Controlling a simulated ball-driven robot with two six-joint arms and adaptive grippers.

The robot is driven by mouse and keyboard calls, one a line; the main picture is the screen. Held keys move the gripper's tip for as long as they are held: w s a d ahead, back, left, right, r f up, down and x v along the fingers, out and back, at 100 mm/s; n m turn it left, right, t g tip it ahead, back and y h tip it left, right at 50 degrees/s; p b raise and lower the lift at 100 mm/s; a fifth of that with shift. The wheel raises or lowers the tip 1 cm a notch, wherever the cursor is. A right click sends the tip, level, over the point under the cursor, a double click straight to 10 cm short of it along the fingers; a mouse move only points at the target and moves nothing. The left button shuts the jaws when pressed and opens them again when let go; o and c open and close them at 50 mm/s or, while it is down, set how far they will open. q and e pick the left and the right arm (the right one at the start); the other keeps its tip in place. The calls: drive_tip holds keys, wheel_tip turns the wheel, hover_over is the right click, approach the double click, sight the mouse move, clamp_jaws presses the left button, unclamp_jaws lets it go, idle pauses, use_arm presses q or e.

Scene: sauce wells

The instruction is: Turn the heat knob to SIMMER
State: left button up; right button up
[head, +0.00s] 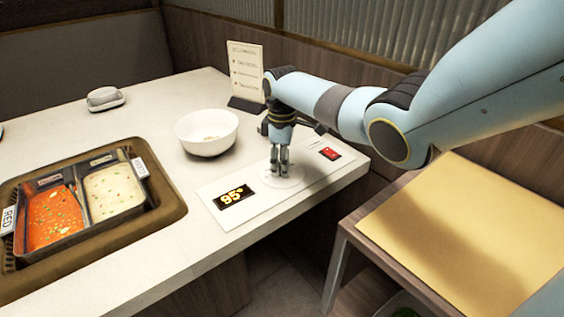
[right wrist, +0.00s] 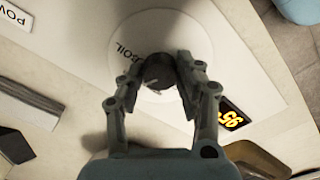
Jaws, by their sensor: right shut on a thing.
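The heat knob (right wrist: 158,70) is a small dark round knob on a pale round dial (right wrist: 185,28) in the right wrist view. The letters "OIL" show on the dial beside it. My right gripper (right wrist: 158,82) is shut on the knob, one finger on each side. In the head view the gripper (head: 280,170) points down on the white control panel (head: 262,207), and its fingers hide the knob. A display (head: 234,196) on the panel reads 95°. The SIMMER mark cannot be made out. My left gripper is not in view.
A red switch (head: 330,153) is on the panel's right end. A white bowl (head: 207,146) stands left of my right gripper, with a menu stand (head: 245,72) behind. A two-part pot of red and pale broth sits in a brown-rimmed well (head: 165,205) at left. A yellow-topped seat (head: 460,240) is at right.

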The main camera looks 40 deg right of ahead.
drive_tip(key=shift+a, duration=0.1)
drive_tip(key=o, duration=1.2)
drive_tip(key=shift+c, duration=0.2)
wheel_tip(320, 180, up, 12)
